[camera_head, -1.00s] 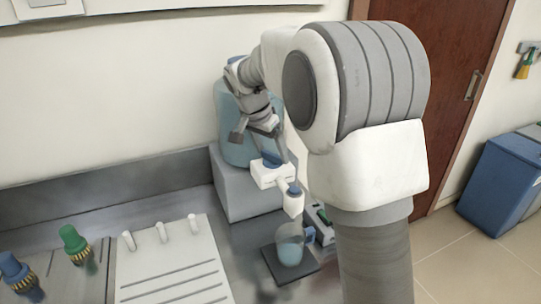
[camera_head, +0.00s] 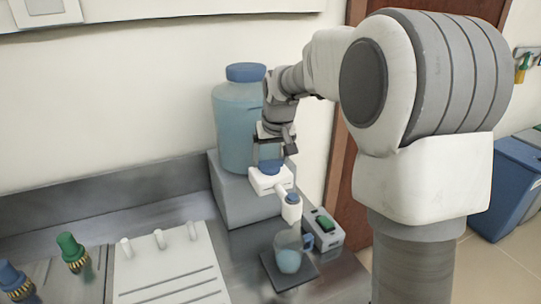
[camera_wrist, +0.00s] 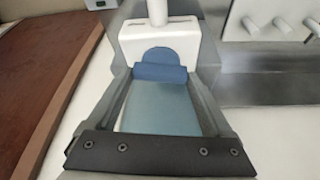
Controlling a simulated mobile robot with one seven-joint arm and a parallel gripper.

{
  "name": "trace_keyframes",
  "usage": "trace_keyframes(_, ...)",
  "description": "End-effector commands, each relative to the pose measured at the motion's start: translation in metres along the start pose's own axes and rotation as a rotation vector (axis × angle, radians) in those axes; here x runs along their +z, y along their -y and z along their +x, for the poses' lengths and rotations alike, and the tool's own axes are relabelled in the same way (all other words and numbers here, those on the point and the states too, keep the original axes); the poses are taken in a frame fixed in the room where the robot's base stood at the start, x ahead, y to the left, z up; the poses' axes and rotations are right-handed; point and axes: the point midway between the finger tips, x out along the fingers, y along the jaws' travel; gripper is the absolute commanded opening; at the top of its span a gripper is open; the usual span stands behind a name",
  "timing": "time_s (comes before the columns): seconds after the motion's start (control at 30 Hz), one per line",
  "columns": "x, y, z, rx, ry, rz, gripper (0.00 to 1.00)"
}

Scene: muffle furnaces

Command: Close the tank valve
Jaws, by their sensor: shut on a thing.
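The tank (camera_head: 236,125) is a translucent blue bottle with a blue cap, standing on a grey block. Its white tap body (camera_head: 262,184) sticks out at the front with a blue valve handle (camera_head: 269,168) on top. The handle also shows in the wrist view (camera_wrist: 160,72), between my fingers. My gripper (camera_head: 269,159) points down from above and is shut on this handle. A clear mug (camera_head: 289,258) with a blue handle holds light blue liquid below the spout (camera_head: 291,208). It stands on a dark square pad (camera_head: 274,277).
A white panel with several pegs (camera_head: 165,268) and green and blue taps (camera_head: 70,247) are at the left. The wall (camera_head: 150,90) is close behind the tank.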

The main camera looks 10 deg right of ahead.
Motion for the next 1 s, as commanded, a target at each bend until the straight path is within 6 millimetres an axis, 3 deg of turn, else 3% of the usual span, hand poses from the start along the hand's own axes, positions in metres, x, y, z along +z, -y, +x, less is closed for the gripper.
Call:
trace_keyframes(0.33, -0.0009, -0.0013, -0.0012, -0.057, -0.002, -0.139, 0.29)
trace_keyframes(0.9, -0.0008, -0.001, -0.0007, -0.067, -0.001, -0.169, 0.29)
trace_keyframes(0.93, -0.0007, -0.001, -0.0007, -0.067, -0.001, -0.169, 0.89)
trace_keyframes(1.0, -0.0007, -0.001, -0.0006, -0.067, -0.001, -0.169, 1.0)
